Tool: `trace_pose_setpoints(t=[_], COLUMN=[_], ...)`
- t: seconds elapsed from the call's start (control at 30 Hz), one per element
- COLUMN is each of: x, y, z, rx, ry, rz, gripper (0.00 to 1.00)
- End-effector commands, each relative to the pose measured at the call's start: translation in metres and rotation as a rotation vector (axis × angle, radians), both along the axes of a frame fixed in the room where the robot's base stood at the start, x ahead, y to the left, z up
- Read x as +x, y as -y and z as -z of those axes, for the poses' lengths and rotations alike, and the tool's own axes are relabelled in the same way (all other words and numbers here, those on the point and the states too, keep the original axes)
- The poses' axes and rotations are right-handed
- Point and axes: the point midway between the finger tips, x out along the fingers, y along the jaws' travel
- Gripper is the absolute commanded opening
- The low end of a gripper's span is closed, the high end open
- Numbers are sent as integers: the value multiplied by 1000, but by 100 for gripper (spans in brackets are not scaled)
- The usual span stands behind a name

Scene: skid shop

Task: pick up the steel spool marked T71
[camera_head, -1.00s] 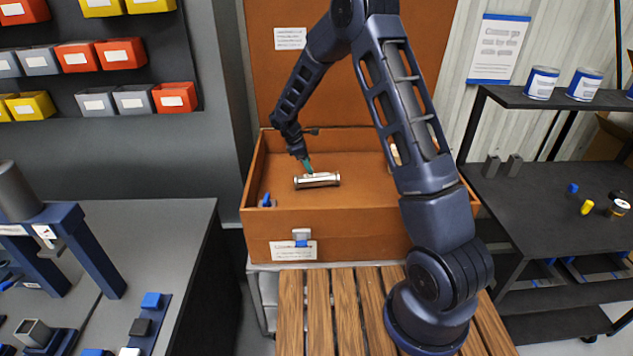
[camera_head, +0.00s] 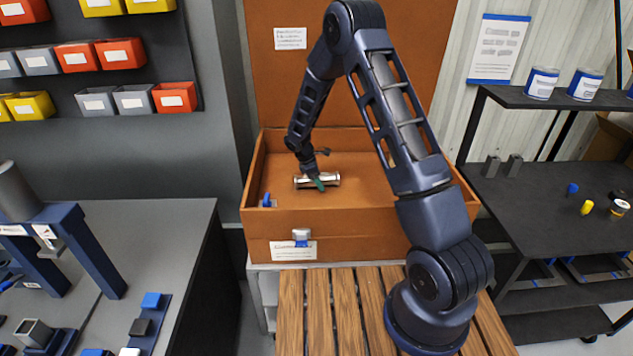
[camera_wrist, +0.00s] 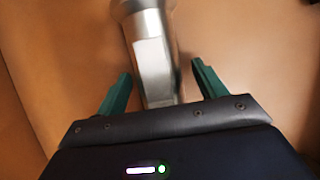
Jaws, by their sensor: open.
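A silvery steel spool (camera_head: 303,182) lies on its side on the floor of an open orange-brown chest (camera_head: 273,221). My gripper (camera_head: 319,184) is down in the chest at the spool, its teal fingers in front of the spool's middle in the head view. In the wrist view the spool (camera_wrist: 150,45) runs up between the two green fingers, with a flange at the top and a pale flat label on its barrel. My gripper (camera_wrist: 158,85) is open, with a gap between each finger and the spool. No marking such as T71 is readable.
A small blue item (camera_head: 267,200) stands in the chest's front left corner. The chest's walls surround my gripper, and its raised lid (camera_head: 277,85) stands behind. A slatted wooden bench (camera_head: 318,310) is in front. A dark shelf cart (camera_head: 545,200) stands at right.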

Motion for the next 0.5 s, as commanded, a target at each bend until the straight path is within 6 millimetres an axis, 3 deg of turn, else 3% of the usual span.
trace_pose_setpoints(t=[0.1,0.4,0.5], x=[0,0,0], y=[0,-1,-1], z=[0,-1,-1], rx=[0,0,1], ry=[1,1,1], rz=[0,0,0], gripper=[68,10,9])
